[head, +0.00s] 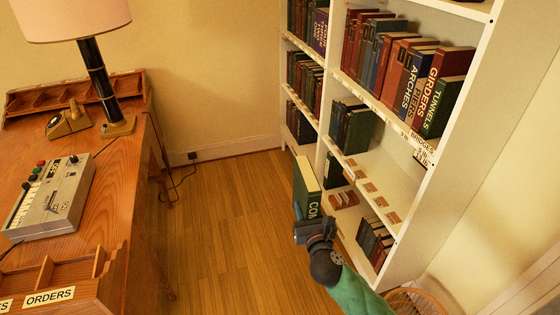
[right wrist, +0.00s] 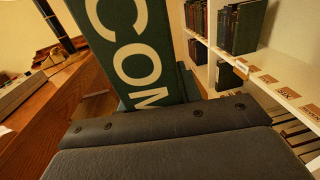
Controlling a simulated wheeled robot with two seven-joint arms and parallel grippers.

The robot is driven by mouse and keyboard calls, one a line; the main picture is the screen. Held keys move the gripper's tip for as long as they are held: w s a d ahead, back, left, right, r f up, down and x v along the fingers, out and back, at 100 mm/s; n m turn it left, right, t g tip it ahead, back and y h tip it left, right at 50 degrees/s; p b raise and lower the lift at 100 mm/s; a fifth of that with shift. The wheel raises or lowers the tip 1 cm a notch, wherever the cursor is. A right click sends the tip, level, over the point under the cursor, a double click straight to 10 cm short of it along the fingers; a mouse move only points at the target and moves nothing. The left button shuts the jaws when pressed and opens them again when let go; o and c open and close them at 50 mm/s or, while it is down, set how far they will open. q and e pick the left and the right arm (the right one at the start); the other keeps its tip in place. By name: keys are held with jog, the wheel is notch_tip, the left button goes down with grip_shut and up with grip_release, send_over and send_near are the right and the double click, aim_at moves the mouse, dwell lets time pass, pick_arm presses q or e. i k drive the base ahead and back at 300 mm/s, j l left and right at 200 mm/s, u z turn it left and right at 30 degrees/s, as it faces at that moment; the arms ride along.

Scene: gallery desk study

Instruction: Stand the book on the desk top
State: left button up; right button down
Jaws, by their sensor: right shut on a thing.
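The book (head: 307,188) is dark green with a pale page edge and large white letters starting "CO". My right gripper (head: 312,228) is shut on its lower end and holds it upright, slightly tilted, in the air between the desk and the bookcase. In the right wrist view the book (right wrist: 135,45) rises from behind the dark gripper (right wrist: 165,115), and its lower part is hidden. The desk top (head: 120,165) is brown wood, at the left of the head view. It also shows in the right wrist view (right wrist: 65,100). My left gripper is not in view.
A white bookcase (head: 320,155) with several books stands right. A basket (head: 415,300) is below it. Floor between is clear.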

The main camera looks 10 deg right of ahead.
aim_at(119, 154)
jog(key=i+l+u, duration=0.1)
jog(key=u, duration=0.9)
jog(key=i+l+u, duration=0.35)
jog(key=l, duration=0.3)
jog(key=i+l+u, duration=0.2)
jog(key=l, duration=0.15)
jog(key=l+u, duration=0.15)
jog(key=l, duration=0.2)
jog(key=i+l+u, duration=0.2)
jog(key=l, duration=0.55)
